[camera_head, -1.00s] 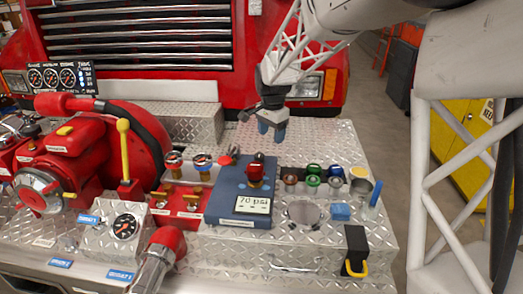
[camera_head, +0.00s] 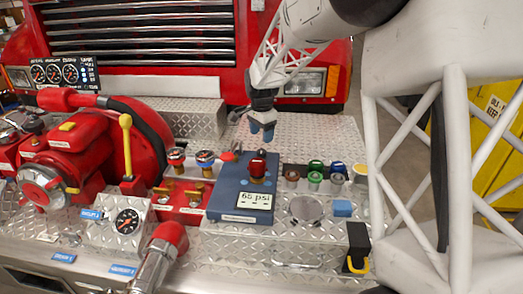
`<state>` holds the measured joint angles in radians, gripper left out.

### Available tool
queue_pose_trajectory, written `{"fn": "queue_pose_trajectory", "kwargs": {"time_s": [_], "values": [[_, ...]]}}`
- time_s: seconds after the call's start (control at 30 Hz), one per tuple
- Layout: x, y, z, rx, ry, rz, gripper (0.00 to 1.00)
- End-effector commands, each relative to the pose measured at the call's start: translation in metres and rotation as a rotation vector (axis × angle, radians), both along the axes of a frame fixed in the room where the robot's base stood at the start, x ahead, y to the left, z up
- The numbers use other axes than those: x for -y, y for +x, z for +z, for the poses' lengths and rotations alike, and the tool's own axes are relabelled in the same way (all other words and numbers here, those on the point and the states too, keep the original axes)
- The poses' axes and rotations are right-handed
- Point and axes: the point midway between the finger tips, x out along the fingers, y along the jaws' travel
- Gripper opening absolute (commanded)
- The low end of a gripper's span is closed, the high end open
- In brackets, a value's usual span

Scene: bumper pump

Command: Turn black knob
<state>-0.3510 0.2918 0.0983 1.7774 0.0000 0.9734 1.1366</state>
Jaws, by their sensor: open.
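I cannot clearly pick out a black knob. A knob with a dark top and red body (camera_head: 258,169) stands on the blue box (camera_head: 226,196), whose display (camera_head: 253,200) reads about 65 psi, with the last digit hard to read. My gripper (camera_head: 262,132) hangs above and just behind this knob, with its blue-grey fingertips pointing down. The jaws are open and appear empty, with a gap to the knob. Whether the fingers line up with the knob in depth is hard to tell.
Red-and-blue-topped valves (camera_head: 205,160) stand left of the box, and a row of coloured caps (camera_head: 315,177) stands to its right. A black block with a yellow handle (camera_head: 357,246) is at the front right. A large red pump (camera_head: 75,150) fills the left. Bare tread plate (camera_head: 320,135) lies behind.

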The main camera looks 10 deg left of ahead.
Motion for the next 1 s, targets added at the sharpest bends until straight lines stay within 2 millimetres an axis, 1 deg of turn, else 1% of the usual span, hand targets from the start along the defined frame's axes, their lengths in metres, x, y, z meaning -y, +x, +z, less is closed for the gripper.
{"fn": "queue_pose_trajectory", "kwargs": {"time_s": [0.17,0.5,0.6,0.77,1.0], "values": [[0.000,0.000,-0.016,-0.002,-0.001,0.000,0.65],[0.000,0.000,-0.056,-0.002,-0.001,0.000,0.65],[0.000,0.000,-0.065,-0.002,-0.001,0.000,0.65],[0.000,0.000,-0.071,0.000,0.000,0.000,0.65],[0.000,0.000,-0.072,0.000,0.000,0.000,0.65]]}}
